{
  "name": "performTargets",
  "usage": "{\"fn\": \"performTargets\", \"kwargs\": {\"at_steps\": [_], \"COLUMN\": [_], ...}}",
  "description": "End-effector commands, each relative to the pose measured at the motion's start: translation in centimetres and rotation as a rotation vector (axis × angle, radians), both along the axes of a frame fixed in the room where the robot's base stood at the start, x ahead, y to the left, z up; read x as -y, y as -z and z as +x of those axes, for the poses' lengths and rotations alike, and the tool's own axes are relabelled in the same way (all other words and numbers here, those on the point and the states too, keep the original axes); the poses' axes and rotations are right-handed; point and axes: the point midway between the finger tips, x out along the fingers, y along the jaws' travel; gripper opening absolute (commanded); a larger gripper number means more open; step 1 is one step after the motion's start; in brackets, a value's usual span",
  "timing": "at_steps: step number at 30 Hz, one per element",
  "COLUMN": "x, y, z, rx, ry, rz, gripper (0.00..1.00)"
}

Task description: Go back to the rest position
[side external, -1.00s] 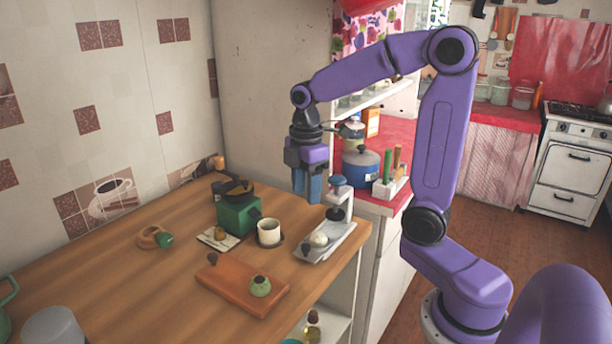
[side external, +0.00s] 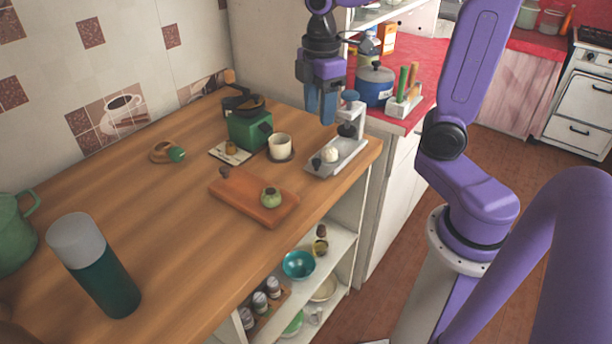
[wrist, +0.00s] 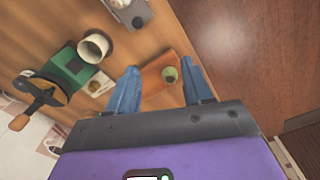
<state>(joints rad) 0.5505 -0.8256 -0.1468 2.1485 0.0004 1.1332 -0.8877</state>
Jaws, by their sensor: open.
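My gripper (side external: 322,106) is in the air above the far right part of the wooden counter (side external: 130,205), near the grey tray with a stand (side external: 338,158). In the wrist view its two blue fingers (wrist: 155,92) are spread apart with nothing held between them.
A green flask (side external: 100,270) and green pot (side external: 14,235) are front left. A blue pot (side external: 375,85) stands on the red counter behind.

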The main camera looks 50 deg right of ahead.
Motion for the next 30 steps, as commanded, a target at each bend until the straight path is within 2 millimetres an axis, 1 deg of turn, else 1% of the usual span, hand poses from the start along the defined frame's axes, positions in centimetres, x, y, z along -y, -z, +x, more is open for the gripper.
{"fn": "performTargets", "kwargs": {"at_steps": [1, 6, 11, 15, 21, 24, 27, 30], "x": [-0.8, -2.8, -4.3, -5.3, -5.9, -5.9, -5.9, -5.8], "y": [0.3, 1.3, 2.2, 3.1, 4.2, 4.7, 5.1, 5.3], "z": [-0.9, -3.8, -6.9, -9.8, -14.0, -15.8, -17.1, -17.9], "rx": [0.001, 0.004, 0.005, 0.007, 0.007, 0.007, 0.006, 0.005], "ry": [-0.005, 0.009, 0.02, 0.03, 0.045, 0.052, 0.058, 0.063], "rz": [0.0, 0.004, 0.008, 0.011, 0.019, 0.021, 0.024, 0.025], "gripper": [0.5, 0.5, 0.5, 0.5, 0.5, 0.5, 0.5, 0.5]}}
